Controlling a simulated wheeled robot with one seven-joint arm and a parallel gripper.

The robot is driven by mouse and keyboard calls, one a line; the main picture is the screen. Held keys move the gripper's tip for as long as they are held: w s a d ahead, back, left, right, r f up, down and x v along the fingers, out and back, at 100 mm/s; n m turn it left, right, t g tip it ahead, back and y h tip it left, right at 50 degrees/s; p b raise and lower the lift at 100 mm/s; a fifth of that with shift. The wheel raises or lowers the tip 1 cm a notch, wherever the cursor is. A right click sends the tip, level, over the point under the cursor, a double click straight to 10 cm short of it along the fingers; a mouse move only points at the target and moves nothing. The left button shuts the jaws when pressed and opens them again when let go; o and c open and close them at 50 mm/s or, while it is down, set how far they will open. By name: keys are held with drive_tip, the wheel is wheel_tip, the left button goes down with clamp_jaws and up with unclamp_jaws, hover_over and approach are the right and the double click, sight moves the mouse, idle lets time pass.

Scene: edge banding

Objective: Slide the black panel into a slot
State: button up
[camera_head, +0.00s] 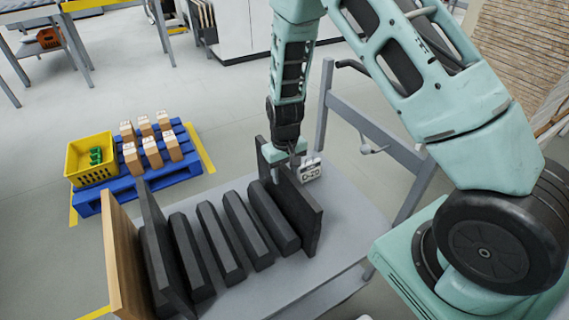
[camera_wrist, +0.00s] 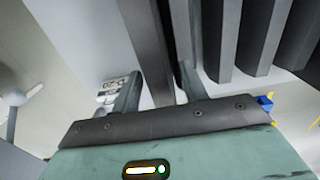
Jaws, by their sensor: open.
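A black panel (camera_head: 304,205) stands upright at the right end of the row of black dividers on the grey cart. My gripper (camera_head: 284,170) is at its top edge, near the far end. In the wrist view my gripper (camera_wrist: 159,74) is open, with one finger on each side of the black panel (camera_wrist: 148,40). I cannot tell whether the fingers touch it. Several dividers (camera_head: 240,225) form parallel slots to the left of this panel. Another black panel (camera_head: 153,225) and a wood-coloured panel (camera_head: 120,262) stand at the left end. The panels' lower edges are partly hidden.
The grey cart (camera_head: 345,225) has bare top to the right of the panel and a handle frame (camera_head: 375,130) behind. A white D-20 label (camera_head: 311,171) is beside my gripper. A blue pallet (camera_head: 128,188) with boxes and a yellow crate (camera_head: 97,175) stands at the left on the floor.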

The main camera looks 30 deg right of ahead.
wheel_tip(320, 180, up, 18)
drive_tip(key=shift+f, duration=0.25)
drive_tip(key=s+a+r+n+y, duration=0.1)
drive_tip(key=s+a+r+n, duration=0.35)
drive_tip(key=s+a, duration=0.75)
drive_tip(key=s+a+r+n, duration=0.1)
drive_tip(key=s+a+n, duration=0.2)
drive_tip(key=s, duration=1.1)
drive_tip(key=shift+s+a+r, duration=0.2)
drive_tip(key=shift+s+r, duration=0.15)
drive_tip(key=shift+r, duration=0.05)
